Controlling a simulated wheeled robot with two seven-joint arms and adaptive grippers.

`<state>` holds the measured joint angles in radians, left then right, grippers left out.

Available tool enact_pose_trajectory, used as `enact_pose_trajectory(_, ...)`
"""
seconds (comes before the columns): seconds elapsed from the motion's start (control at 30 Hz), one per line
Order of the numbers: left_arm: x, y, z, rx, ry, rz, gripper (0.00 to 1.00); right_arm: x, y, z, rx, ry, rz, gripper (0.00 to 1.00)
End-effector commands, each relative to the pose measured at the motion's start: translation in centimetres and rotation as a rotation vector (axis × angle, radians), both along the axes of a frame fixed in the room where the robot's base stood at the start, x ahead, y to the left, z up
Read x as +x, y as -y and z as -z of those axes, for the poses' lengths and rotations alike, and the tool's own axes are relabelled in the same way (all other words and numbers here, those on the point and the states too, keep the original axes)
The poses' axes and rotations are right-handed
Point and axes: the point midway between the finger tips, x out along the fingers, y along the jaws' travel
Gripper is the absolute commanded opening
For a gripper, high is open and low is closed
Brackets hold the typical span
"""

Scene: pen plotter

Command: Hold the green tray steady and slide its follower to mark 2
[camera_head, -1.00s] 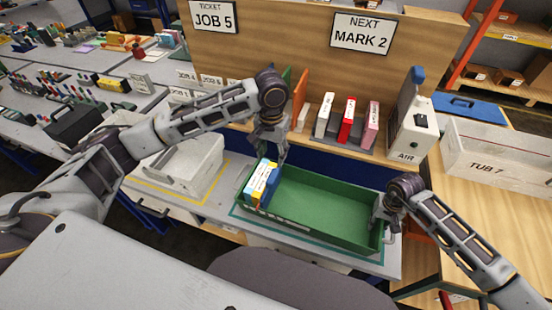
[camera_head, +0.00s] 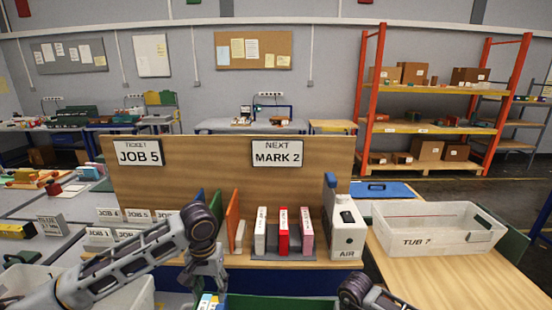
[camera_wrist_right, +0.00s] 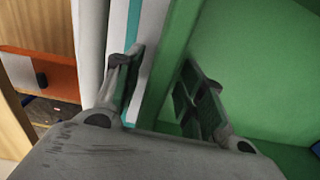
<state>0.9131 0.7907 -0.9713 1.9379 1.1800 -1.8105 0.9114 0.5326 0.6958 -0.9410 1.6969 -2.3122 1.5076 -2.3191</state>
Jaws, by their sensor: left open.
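The green tray (camera_head: 285,302) shows only as a strip at the bottom edge of the head view. Its wall (camera_wrist_right: 168,65) and green floor (camera_wrist_right: 255,60) fill much of the right wrist view. My left gripper (camera_head: 213,288) points down, open, at the tray's left end. Just below it are the tops of blue, yellow and white blocks (camera_head: 208,301), mostly cut off; I cannot tell which piece is the follower. My right gripper (camera_wrist_right: 162,85) has one finger on each side of the tray's end wall and appears closed on it. The mark scale is out of view.
A wooden board carries the JOB 5 sign (camera_head: 139,152) and the NEXT MARK 2 sign (camera_head: 277,153). Upright white, red and pink boxes (camera_head: 283,232) and the AIR unit (camera_head: 346,229) stand behind the tray. TUB 7 (camera_head: 435,229) is at the right.

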Motion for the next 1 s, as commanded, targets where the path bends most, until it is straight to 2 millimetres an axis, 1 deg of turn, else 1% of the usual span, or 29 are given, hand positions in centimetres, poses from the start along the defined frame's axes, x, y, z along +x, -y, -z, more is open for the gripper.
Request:
enact_pose_trajectory(0.17,0.0,0.0,0.0,0.0,0.0,0.0,0.48,0.1,0.1,-0.6,-0.002,0.002,0.001,0.41)
enact_pose_trajectory(0.33,0.0,0.0,0.0,0.0,0.0,0.0,0.48,0.2,0.1,-2.2,-0.001,0.003,0.0,0.41)
enact_pose_trajectory(0.8,0.0,0.0,0.0,0.0,0.0,0.0,0.48,0.1,0.0,-8.9,0.0,0.003,-0.002,0.41)
enact_pose_trajectory(1.0,0.0,0.0,0.0,0.0,0.0,0.0,0.48,0.1,0.0,-11.1,0.0,0.002,0.0,0.41)
